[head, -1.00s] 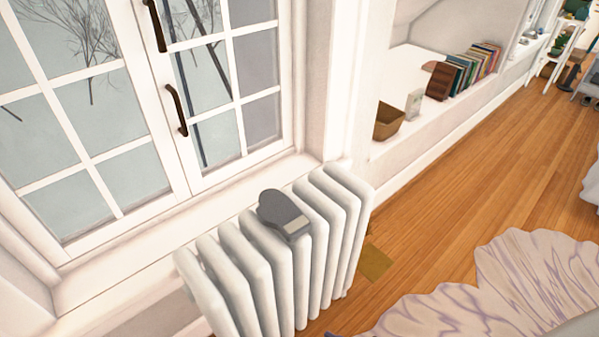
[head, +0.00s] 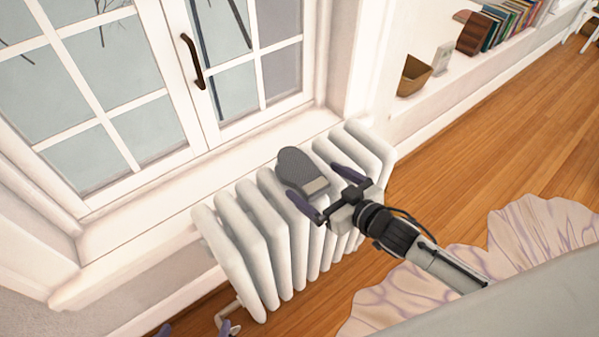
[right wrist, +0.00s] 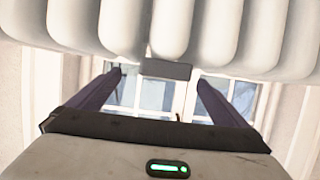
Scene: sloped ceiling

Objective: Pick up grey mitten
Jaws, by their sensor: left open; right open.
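The grey mitten (head: 298,167) lies on top of the white radiator (head: 262,215), below the window, its lighter cuff patch toward my right gripper. My right gripper (head: 312,180) is open, its purple fingers either side of the mitten's cuff end in the head view. In the right wrist view, the mitten's grey end (right wrist: 167,69) shows between the fingertips of the right gripper (right wrist: 157,77), under the radiator's pale ribs. I cannot tell whether the fingers touch it. My left gripper (head: 195,329) is only partly in view at the bottom left edge, with its fingertips apart and nothing seen between them.
A window with a dark handle (head: 193,62) is behind the radiator. A pale rug (head: 425,292) lies on the wooden floor (head: 480,150).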

